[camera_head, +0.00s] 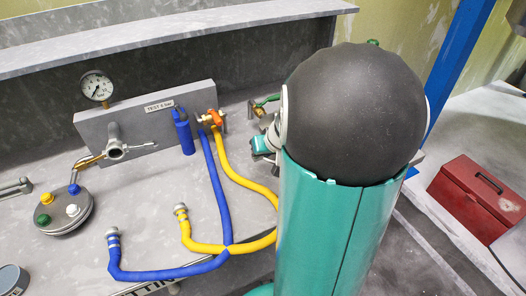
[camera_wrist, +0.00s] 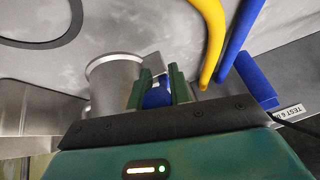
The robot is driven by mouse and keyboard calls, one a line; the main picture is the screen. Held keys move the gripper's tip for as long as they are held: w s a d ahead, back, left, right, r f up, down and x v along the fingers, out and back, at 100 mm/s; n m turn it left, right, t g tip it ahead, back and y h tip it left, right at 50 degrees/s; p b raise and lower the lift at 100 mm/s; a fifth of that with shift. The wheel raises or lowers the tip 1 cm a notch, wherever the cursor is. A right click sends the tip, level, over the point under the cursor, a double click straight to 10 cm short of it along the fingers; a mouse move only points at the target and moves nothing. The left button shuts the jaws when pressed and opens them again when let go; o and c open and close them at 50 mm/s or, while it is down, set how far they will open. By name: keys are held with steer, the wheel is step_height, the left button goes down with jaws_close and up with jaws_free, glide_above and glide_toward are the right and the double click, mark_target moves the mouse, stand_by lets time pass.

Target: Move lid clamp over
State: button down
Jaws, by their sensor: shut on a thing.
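In the wrist view my gripper (camera_wrist: 153,92) has its two green fingers close around a small blue piece with a grey metal plate (camera_wrist: 151,63) at its far end. This appears to be the lid clamp (camera_wrist: 157,97); most of it is hidden between the fingers. A grey metal cylinder with an open-looking rim, likely the pail (camera_wrist: 108,78), stands right beside the fingers on the left. I cannot tell whether the clamp touches it. In the head view my own arm covers this area, and the held piece cannot be made out there.
In the head view a pressure gauge (camera_head: 96,88) and grey test panel (camera_head: 148,125) stand behind a round lid-like disc (camera_head: 66,215) with coloured fittings. A blue hose (camera_head: 215,185) and yellow hose (camera_head: 240,175) cross the bench. A red toolbox (camera_head: 478,205) sits at right.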

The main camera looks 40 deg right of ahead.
steer(key=shift+f, duration=0.1)
stand_by(0.3)
steer(key=c, duration=1.3)
jaws_free()
steer(key=shift+s, duration=0.15)
steer(key=v, duration=1.3)
steer(key=shift+s+r, duration=0.25)
steer(key=shift+s, duration=0.05)
steer(key=shift+a, duration=0.15)
steer(key=s+a+r+n, duration=0.1)
steer(key=s+a+n, duration=0.1)
steer(key=a, duration=1.1)
steer(key=s+a+r+n, duration=0.2)
steer(key=a, duration=1)
steer(key=shift+s+a+r+n+g+y, duration=0.15)
steer(key=shift+s+a+n+g+y, duration=0.05)
steer(key=shift+a+n+g+y, duration=0.2)
